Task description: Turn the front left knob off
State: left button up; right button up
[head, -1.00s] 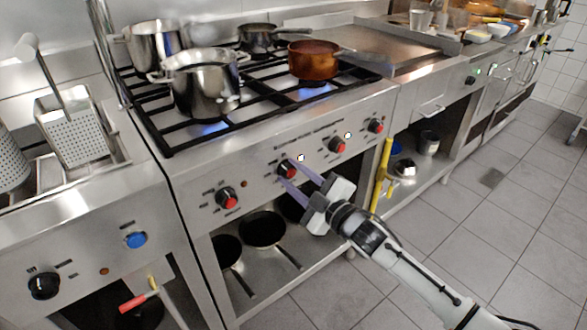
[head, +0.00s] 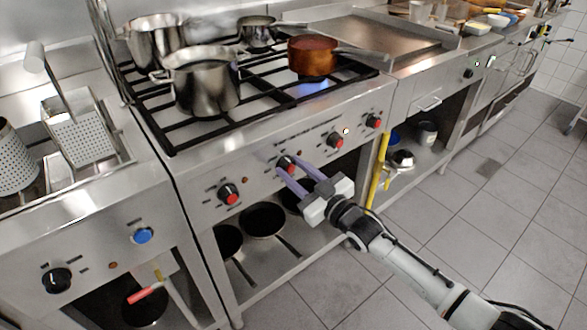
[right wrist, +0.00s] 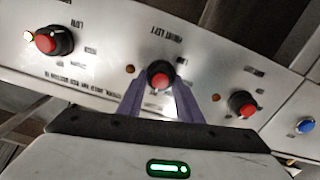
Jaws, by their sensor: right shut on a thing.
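The front left knob (head: 286,162) is black with a red cap, on the stove's front panel (head: 258,172). In the right wrist view this knob (right wrist: 159,72) sits below its "FRONT LEFT" label, with a dull, unlit lamp beside it. My right gripper (head: 289,167) has its purple fingers on either side of the knob, shut on it. The fingers also show in the right wrist view (right wrist: 160,88). No flame shows under the large steel pot (head: 205,85) on the front left burner. My left gripper is not in view.
A blue flame (head: 313,87) burns under the copper pan (head: 311,55), and the lamp (head: 346,130) by its neighbouring knob (head: 335,140) is lit. Another knob (head: 228,193) is close on the left. A yellow handle (head: 379,172) stands right of the arm. The floor in front is clear.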

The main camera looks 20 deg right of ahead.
dwell(0.5)
jog(key=o, duration=1)
jog(key=shift+o, duration=0.2)
jog(key=p+v, duration=0.1)
jog(key=v, duration=0.9)
jog(key=shift+s, duration=0.15)
